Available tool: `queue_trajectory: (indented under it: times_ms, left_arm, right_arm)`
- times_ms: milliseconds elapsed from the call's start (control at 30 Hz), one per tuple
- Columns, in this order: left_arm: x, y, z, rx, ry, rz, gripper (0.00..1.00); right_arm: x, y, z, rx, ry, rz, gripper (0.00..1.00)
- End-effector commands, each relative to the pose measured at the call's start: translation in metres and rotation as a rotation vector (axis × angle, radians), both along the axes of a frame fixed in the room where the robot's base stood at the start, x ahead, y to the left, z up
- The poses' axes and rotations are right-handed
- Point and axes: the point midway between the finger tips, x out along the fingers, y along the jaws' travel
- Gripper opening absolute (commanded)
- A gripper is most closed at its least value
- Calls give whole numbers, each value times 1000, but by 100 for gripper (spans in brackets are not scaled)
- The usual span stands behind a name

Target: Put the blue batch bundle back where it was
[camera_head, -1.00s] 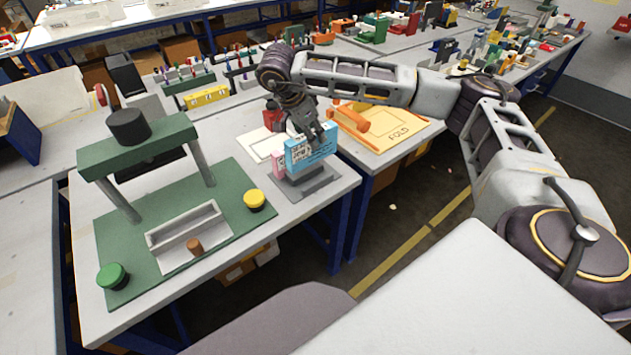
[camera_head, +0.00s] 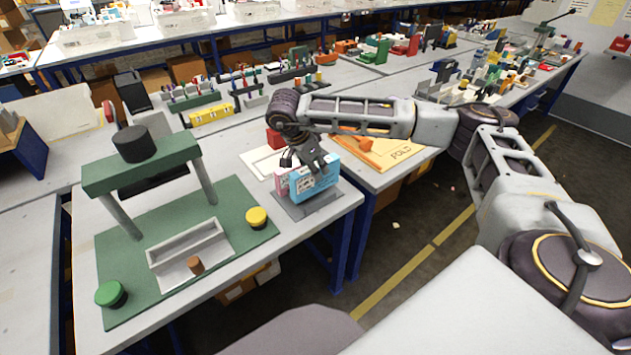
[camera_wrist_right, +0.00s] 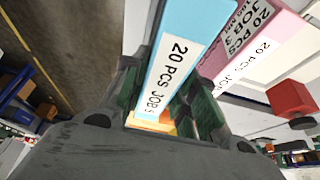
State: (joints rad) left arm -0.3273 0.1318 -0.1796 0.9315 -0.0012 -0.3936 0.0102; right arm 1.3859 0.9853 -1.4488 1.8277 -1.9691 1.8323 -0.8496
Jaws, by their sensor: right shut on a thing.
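The blue batch bundle (camera_head: 315,183) is a light blue block with a printed label, upright at the grey stand (camera_head: 318,206) near the table's right edge. My right gripper (camera_head: 317,166) is shut on its top from above. In the right wrist view the blue bundle (camera_wrist_right: 183,50) sits between the fingers, its label reading "20 PCS" and "JOB". A pink bundle (camera_wrist_right: 262,40) stands close beside it; it also shows behind and left of the blue one in the head view (camera_head: 284,181). I cannot tell whether the blue bundle's bottom touches the stand. My left gripper is out of view.
A green press (camera_head: 140,165) with a grey tray (camera_head: 190,254), a yellow button (camera_head: 256,217) and a green button (camera_head: 111,294) stands to the left. A red block (camera_head: 273,138) is just behind the bundles. A tan FOLD board (camera_head: 400,154) lies to the right.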

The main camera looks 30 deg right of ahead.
Motion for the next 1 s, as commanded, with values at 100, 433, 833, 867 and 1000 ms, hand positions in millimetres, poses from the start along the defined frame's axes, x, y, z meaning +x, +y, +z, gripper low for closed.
queue_trajectory:
  times_ms: [100, 433, 833, 867, 1000]
  left_arm:
    - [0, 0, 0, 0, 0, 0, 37]
    - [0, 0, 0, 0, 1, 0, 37]
    - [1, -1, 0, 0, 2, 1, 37]
    - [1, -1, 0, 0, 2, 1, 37]
    - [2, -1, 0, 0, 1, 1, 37]
  right_arm:
    - [0, 0, 0, 0, -1, 0, 0]
    - [0, 0, -7, 0, 0, 0, 0]
    - [0, 0, -48, 0, -1, 0, 0]
    - [0, 0, -49, 0, -1, 0, 0]
    - [0, 0, -51, 0, -1, 0, 0]
